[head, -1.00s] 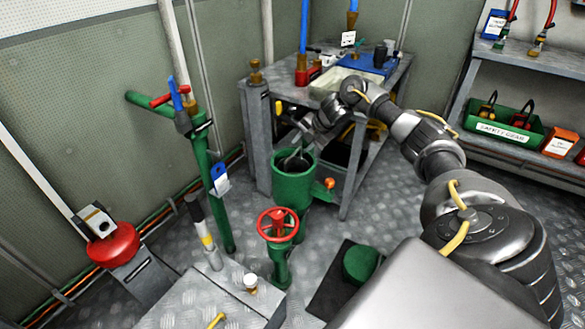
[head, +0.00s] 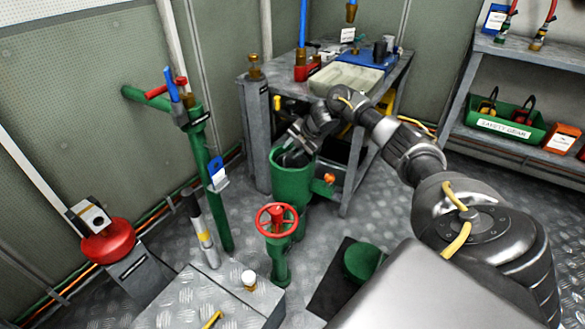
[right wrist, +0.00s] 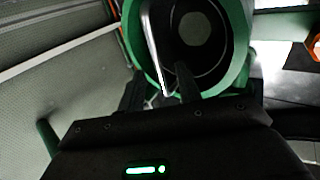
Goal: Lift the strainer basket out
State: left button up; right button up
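A thin bright bail handle (right wrist: 153,45) stands across the basket. My right gripper (right wrist: 160,82) is at the housing's mouth, fingers apart, with the handle's near part between them and no clear contact. In the head view the gripper (head: 297,150) partly hides the mouth. My left gripper is not in view.
A red handwheel valve (head: 277,220) stands in front of the housing. A green round lid (head: 363,262) lies on a dark mat to the right. The bench (head: 262,80) rises behind, and a green pipe (head: 208,180) stands at left.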

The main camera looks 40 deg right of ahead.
grip_shut()
dwell(1.3)
